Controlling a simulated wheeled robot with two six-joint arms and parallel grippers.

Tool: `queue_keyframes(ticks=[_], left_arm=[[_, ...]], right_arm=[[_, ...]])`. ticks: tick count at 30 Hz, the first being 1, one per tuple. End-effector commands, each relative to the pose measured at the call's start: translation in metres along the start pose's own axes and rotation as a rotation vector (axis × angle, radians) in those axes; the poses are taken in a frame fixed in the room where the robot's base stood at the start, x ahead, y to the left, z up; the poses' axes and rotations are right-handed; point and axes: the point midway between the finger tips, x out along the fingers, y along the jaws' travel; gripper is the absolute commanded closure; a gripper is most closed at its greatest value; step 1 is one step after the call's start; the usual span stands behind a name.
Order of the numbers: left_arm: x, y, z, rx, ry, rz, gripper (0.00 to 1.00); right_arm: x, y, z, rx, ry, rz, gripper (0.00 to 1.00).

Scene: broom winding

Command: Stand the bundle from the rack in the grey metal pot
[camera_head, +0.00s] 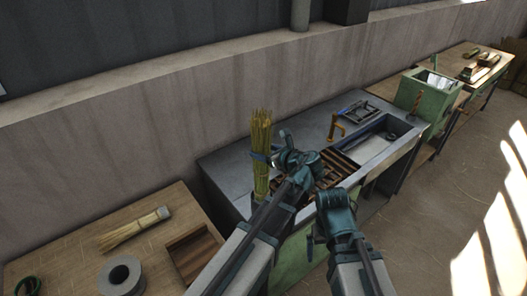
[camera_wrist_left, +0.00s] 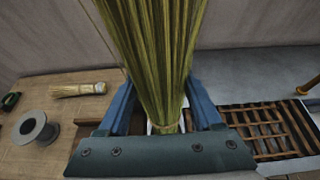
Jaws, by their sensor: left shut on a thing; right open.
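The bundle (camera_head: 261,130) is a tall sheaf of yellow-green straw, standing about upright at the left end of the grey sink counter. My left gripper (camera_head: 262,158) is shut on it, with a blue finger on each side of the straw (camera_wrist_left: 160,50) in the left wrist view. A tie band crosses the straw low between the fingers. I cannot tell whether its lower end touches the counter. The brown slatted rack (camera_head: 341,167) lies right of the bundle, partly behind my arms. My right gripper (camera_head: 334,198) is right of the left one, apart from the bundle.
The sink basin (camera_head: 372,146) and an orange tap (camera_head: 336,124) lie right. A green machine (camera_head: 430,92) stands beyond.

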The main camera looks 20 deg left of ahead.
Motion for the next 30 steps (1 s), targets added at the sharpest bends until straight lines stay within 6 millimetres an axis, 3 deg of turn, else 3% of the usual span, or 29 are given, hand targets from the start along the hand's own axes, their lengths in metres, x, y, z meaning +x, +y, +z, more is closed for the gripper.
queue_keyframes(ticks=[12,24,25,30], left_arm=[[0.013,0.000,-0.030,0.000,0.000,0.000,0.91],[0.014,0.000,-0.032,0.000,0.000,0.000,0.91],[0.014,0.000,-0.032,0.000,0.000,0.000,0.28],[0.014,0.000,-0.032,0.000,0.000,0.000,0.00]], right_arm=[[0.033,-0.003,-0.002,0.000,0.000,0.000,0.00],[0.034,-0.003,-0.002,0.000,0.000,0.000,0.00],[0.034,-0.003,-0.002,0.000,0.000,0.000,0.00],[0.034,-0.003,-0.002,0.000,0.000,0.000,0.00]])
